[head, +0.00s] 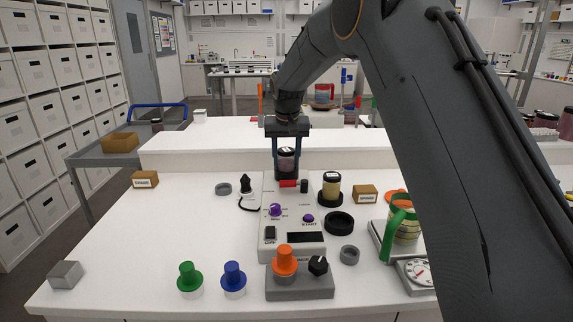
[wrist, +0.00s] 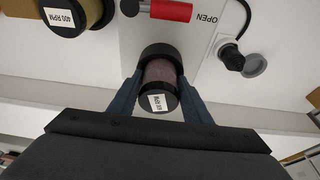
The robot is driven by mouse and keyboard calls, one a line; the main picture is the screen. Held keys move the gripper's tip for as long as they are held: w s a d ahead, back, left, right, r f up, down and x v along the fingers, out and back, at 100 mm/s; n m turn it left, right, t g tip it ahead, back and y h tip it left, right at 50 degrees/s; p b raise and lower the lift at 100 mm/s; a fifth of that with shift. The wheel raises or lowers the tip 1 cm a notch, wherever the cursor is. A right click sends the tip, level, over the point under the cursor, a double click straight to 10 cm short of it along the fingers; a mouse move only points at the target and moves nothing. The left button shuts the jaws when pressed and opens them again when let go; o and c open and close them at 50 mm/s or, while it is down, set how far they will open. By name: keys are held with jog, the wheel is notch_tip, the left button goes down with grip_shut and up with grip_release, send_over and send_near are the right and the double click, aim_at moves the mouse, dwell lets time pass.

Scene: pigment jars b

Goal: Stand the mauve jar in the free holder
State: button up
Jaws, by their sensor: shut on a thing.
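The mauve jar (head: 287,163) has a black lid with a white label and stands at the back end of the white machine (head: 292,240). My gripper (head: 288,168) is shut on it, one finger on each side. In the wrist view the jar (wrist: 163,76) sits between my fingers (wrist: 160,88), its far end at a wider black collar (wrist: 158,51). I cannot tell whether it rests on the collar's floor. An empty black ring holder (head: 338,222) lies to the right of the machine. A jar with yellow contents (head: 331,186) stands in another black ring behind it.
A red bar (head: 288,184) is just in front of the mauve jar. A green-handled jug (head: 404,224) is at right. The table's left side is mostly clear.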

aim_at(286, 150)
jog(key=shift+r+p, duration=0.5)
jog(key=shift+r, duration=0.25)
dwell(0.4)
jog(key=shift+r+p, duration=0.7)
jog(key=shift+r, duration=0.6)
